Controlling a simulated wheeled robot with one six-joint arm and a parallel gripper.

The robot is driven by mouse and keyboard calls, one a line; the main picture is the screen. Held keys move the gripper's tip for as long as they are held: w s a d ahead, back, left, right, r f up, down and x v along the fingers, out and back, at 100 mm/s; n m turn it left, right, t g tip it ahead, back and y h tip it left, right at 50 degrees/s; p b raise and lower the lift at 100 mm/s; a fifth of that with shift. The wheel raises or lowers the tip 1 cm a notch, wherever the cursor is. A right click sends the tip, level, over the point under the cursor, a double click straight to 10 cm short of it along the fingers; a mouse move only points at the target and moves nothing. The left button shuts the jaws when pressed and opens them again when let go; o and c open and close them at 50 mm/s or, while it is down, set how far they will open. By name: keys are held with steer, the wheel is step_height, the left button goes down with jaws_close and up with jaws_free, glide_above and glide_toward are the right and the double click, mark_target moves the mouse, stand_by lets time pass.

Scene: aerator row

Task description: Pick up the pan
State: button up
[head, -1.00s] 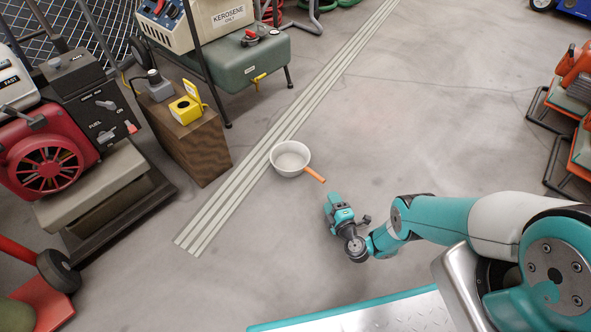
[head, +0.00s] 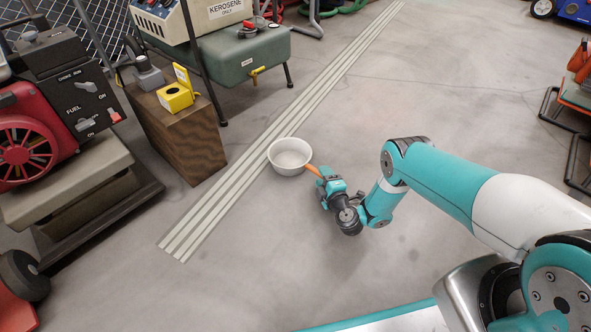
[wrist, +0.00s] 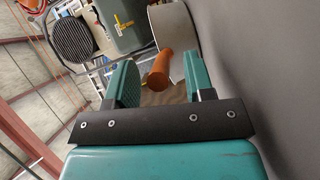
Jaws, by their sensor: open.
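The pan (head: 290,156) is a white round pan with an orange handle (head: 313,170). It stands upright on the grey floor at the edge of the pale striped strip in the head view. My gripper (head: 322,183) is at the handle's end, low over the floor. In the wrist view the orange handle (wrist: 160,70) points toward my open gripper (wrist: 158,88), its end between the two teal fingers. Whether a finger touches it I cannot tell. The pan's white side (wrist: 173,30) shows beyond, partly cut off by the right finger.
A wooden block (head: 180,135) with a yellow box (head: 175,96) on it stands left of the pan. A green tank (head: 245,60) on legs is behind, and a red engine machine (head: 35,140) is at far left. The floor (head: 420,90) right of the pan is clear.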

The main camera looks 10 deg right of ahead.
steer(key=shift+w+a+f+b, duration=0.1)
steer(key=shift+w+f+b, duration=0.15)
steer(key=shift+w+b, duration=0.45)
steer(key=shift+r, duration=0.2)
steer(key=shift+w, duration=0.1)
jaws_close()
steer(key=shift+r, duration=0.15)
